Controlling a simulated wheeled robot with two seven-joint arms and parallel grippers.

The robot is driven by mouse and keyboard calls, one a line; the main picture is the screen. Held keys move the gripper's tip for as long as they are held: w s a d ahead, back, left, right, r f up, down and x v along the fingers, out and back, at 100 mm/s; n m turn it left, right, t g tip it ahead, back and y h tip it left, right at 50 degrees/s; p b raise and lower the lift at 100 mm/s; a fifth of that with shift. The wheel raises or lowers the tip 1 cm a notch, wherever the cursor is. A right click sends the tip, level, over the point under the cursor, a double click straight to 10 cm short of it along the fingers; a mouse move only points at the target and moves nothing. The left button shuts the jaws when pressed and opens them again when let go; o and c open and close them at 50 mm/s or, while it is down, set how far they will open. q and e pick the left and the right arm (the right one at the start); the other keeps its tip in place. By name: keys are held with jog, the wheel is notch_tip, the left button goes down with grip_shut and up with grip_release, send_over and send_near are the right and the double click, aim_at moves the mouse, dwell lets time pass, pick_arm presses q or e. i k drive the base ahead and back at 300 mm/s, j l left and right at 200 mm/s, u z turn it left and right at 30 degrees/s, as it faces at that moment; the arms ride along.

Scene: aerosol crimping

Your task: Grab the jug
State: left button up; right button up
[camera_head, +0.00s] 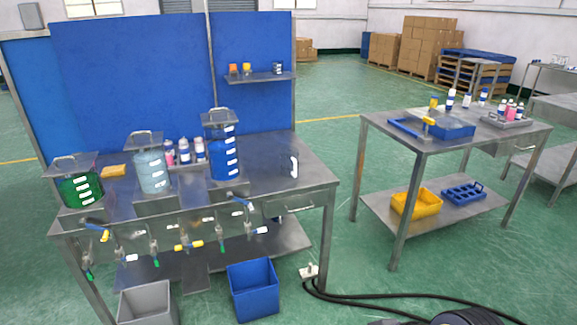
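What looks like a clear jug with a pale handle (294,165) stands on the right part of the steel workbench (312,176). Its body is hard to make out against the metal top. Three lidded tanks with handles stand along the bench to its left: a green one (82,189), a pale blue one (152,171) and a dark blue one (225,155). Neither of my grippers is in view.
A grey bin (148,304) and a blue bin (253,289) stand on the floor by the bench. Valves hang along its front edge. A second steel table (455,146) with trays and bottles stands right. Black hoses (385,303) cross the floor. Green floor lies between the tables.

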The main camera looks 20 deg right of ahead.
aim_at(290, 155)
jog(key=i+l+u, duration=0.25)
jog(key=i+l, duration=0.3)
jog(key=i+l+u, duration=0.15)
jog(key=i+l, duration=0.2)
jog(key=i+l+u, duration=0.3)
jog(key=i+l, duration=0.2)
jog(key=l, duration=0.2)
jog(key=i+l+u, duration=0.1)
jog(key=i+l, duration=0.15)
jog(key=l, duration=0.2)
jog(key=i+l+u, duration=0.15)
jog(key=l, duration=0.25)
jog(key=i, duration=0.05)
